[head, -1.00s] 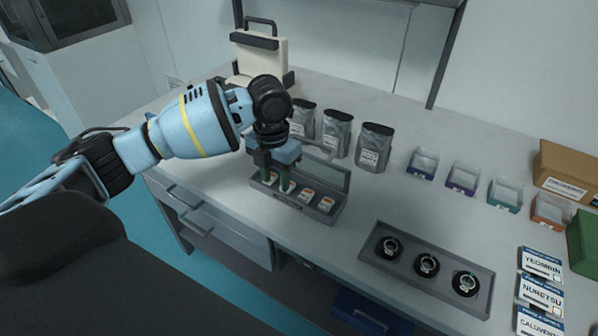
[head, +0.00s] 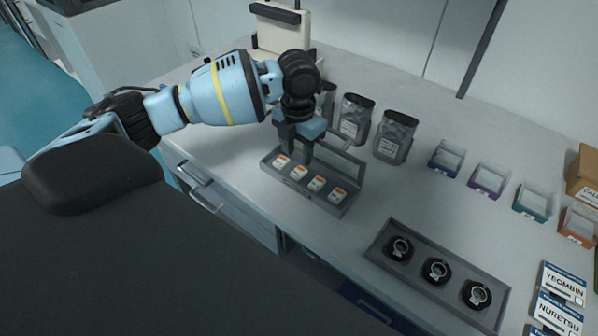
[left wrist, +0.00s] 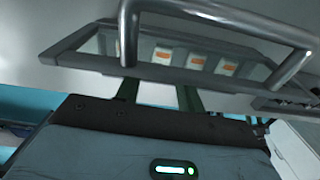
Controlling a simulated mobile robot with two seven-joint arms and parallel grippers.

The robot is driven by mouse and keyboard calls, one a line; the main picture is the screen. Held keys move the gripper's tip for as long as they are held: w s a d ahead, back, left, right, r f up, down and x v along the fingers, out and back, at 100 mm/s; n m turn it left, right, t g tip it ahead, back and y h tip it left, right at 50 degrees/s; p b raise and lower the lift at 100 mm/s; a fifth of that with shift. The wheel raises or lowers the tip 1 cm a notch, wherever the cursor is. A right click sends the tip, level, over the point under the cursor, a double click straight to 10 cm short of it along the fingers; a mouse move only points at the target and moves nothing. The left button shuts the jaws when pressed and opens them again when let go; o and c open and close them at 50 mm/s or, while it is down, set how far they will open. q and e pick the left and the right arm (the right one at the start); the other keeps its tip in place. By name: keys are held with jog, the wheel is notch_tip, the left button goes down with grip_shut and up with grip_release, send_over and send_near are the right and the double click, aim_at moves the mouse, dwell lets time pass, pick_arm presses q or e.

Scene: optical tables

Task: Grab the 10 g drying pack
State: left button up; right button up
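Several small white packs with orange labels (head: 317,183) sit in a row in a grey tray (head: 345,209) with a raised clear lid (head: 341,164). The labels are too small for me to read a weight. My left gripper (head: 296,152) hangs above the tray's left part, fingers pointing down and apart, with no pack seen in its grasp. A pale patch between the fingers there is unclear. My right gripper is not in view.
Dark-lidded labelled containers (head: 393,136) stand close behind the tray. A tray of black ring-shaped parts (head: 381,261) lies to the right. Small coloured open boxes (head: 488,180) line the back, with name cards (head: 562,284) at the right. The bench between the two trays is clear.

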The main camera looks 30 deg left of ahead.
aim_at(298, 172)
pick_arm(q)
jog(key=shift+s+d+f, duration=0.1)
jog(key=shift+s+f, duration=0.05)
jog(key=shift+f, duration=1.1)
jog(key=shift+s+f, duration=0.15)
jog(key=shift+f, duration=1.1)
jog(key=c, duration=0.7)
jog(key=shift+r, duration=0.1)
jog(key=shift+r, duration=0.5)
notch_tip(298, 172, up, 2)
jog(key=shift+r, duration=0.15)
jog(key=s+a, duration=0.2)
jog(key=s, duration=0.2)
jog(key=s+a+r, duration=0.1)
jog(key=s+a, duration=0.1)
jog(key=s, duration=0.3)
jog(key=s+a, duration=0.3)
jog(key=s, duration=0.2)
jog(key=shift+s+r, duration=0.25)
